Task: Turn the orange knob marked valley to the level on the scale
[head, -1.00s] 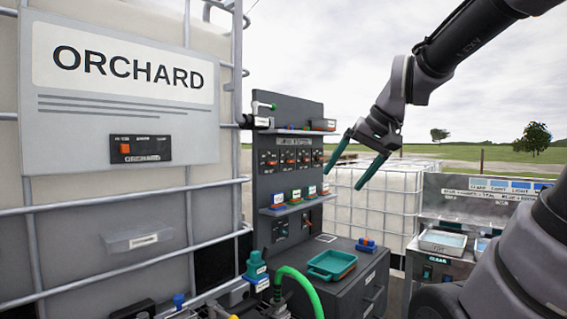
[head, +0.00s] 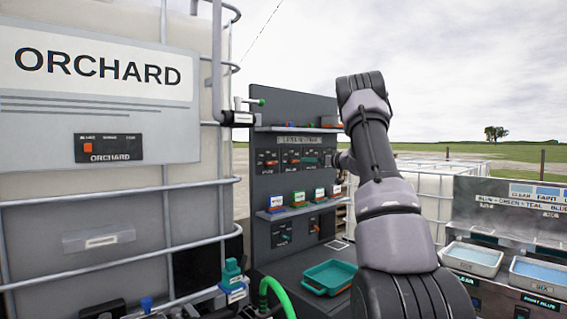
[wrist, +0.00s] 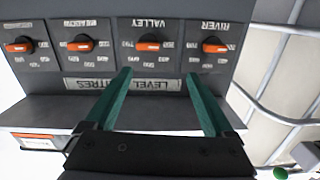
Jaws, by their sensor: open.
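In the wrist view, which is upside down, the orange valley knob (wrist: 150,42) sits on a black round dial under the label VALLEY, with small numbers around it. Its orange bar lies roughly level across the dial. My gripper (wrist: 158,75) is open, its two teal fingers pointing at the panel, with the valley knob beyond and between the fingertips. The fingers hold nothing, and I cannot tell how far they are from the knob. In the head view my arm covers most of the gripper, and the valley knob cannot be made out clearly.
The river knob (wrist: 214,46) and meadow knob (wrist: 83,43) flank the valley knob closely. A LEVEL LITRES plate (wrist: 122,85) lies near the fingers. A shelf with small labelled blocks (head: 298,200) juts out below the knob row. A teal tray (head: 330,277) lies lower down.

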